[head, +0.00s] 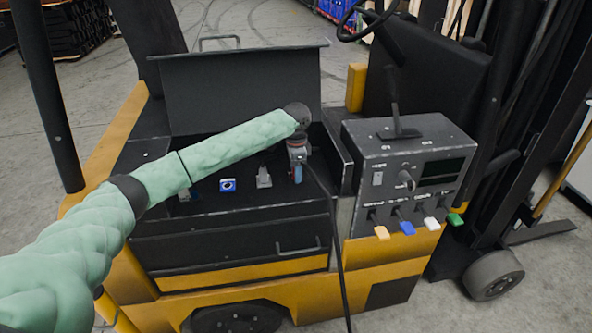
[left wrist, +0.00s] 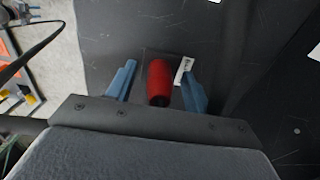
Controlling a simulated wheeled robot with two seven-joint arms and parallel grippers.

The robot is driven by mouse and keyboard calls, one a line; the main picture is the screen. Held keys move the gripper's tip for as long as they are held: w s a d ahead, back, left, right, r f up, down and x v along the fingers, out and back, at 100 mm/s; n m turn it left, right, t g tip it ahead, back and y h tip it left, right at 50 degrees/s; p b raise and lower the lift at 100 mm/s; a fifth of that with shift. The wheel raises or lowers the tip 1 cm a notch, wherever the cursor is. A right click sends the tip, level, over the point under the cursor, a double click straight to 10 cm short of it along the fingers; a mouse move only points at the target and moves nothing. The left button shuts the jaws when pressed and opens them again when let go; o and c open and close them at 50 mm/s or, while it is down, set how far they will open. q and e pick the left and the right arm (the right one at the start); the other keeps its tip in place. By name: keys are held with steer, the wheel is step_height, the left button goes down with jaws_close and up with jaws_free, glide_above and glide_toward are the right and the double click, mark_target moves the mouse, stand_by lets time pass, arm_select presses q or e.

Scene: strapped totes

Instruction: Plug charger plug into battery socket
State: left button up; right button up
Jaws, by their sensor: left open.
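My left gripper (head: 297,172) points down into the open battery compartment (head: 240,207) of a yellow and black forklift. In the left wrist view its two blue fingers stand apart, open (left wrist: 157,64), on either side of a red cylindrical part (left wrist: 158,80) with a dark near end. I cannot tell whether this red part is the charger plug or belongs to the socket. My right gripper is not in view.
The raised lid (head: 245,90) stands behind the compartment. A control box (head: 415,165) with coloured tags stands on the right. A white label (left wrist: 183,70) is beside the red part.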

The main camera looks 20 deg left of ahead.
arm_select(q)
step_height(320, 180, up, 6)
steer(key=b, duration=0.2)
steer(key=shift+r+b, duration=0.2)
steer(key=shift+b, duration=0.2)
steer(key=shift+r, duration=0.7)
